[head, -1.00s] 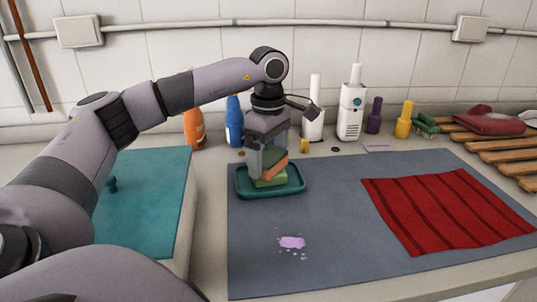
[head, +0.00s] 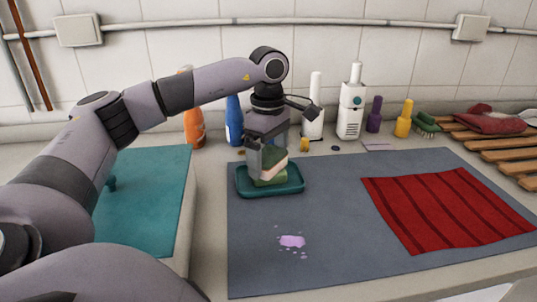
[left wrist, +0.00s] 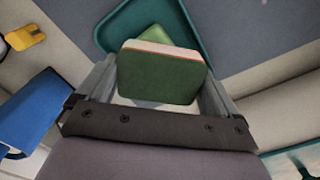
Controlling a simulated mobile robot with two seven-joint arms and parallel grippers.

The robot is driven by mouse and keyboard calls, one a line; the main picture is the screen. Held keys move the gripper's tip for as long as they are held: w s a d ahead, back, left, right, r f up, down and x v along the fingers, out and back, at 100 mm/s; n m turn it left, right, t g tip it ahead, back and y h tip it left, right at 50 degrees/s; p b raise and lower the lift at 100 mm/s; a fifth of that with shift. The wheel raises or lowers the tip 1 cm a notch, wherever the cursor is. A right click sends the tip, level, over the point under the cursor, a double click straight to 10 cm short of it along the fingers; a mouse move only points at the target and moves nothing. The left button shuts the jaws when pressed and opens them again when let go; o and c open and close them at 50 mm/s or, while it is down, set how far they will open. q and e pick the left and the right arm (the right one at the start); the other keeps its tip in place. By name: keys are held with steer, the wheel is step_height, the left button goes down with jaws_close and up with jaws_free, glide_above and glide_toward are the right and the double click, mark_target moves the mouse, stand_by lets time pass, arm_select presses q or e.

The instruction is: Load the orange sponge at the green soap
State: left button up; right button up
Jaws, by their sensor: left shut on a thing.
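The sponge (head: 274,168) has a dark green top and a pale, pinkish-white side with only a faint orange tint. In the left wrist view the sponge (left wrist: 160,77) fills the gap between the fingers. My left gripper (head: 267,158) is shut on it, pointing down. The green soap (head: 270,180) lies directly under the sponge in a teal dish (head: 297,189), and the two appear to touch. In the left wrist view most of the soap (left wrist: 153,37) is hidden behind the sponge. My right gripper is not in view.
A purple-pink spill (head: 291,241) lies on the grey mat (head: 335,265). A striped red cloth (head: 445,210) lies at right. Bottles, including a white one (head: 350,115), and a green brush (head: 426,123) stand behind.

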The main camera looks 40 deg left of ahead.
mark_target(268, 155)
arm_select(q)
steer(key=shift+r+p, duration=0.6)
steer(key=shift+r, duration=0.35)
step_height(268, 155, up, 3)
steer(key=p, duration=0.3)
steer(key=shift+r, duration=0.2)
steer(key=shift+r+p, duration=0.7)
steer(key=shift+r, duration=0.05)
steer(key=shift+r, duration=0.1)
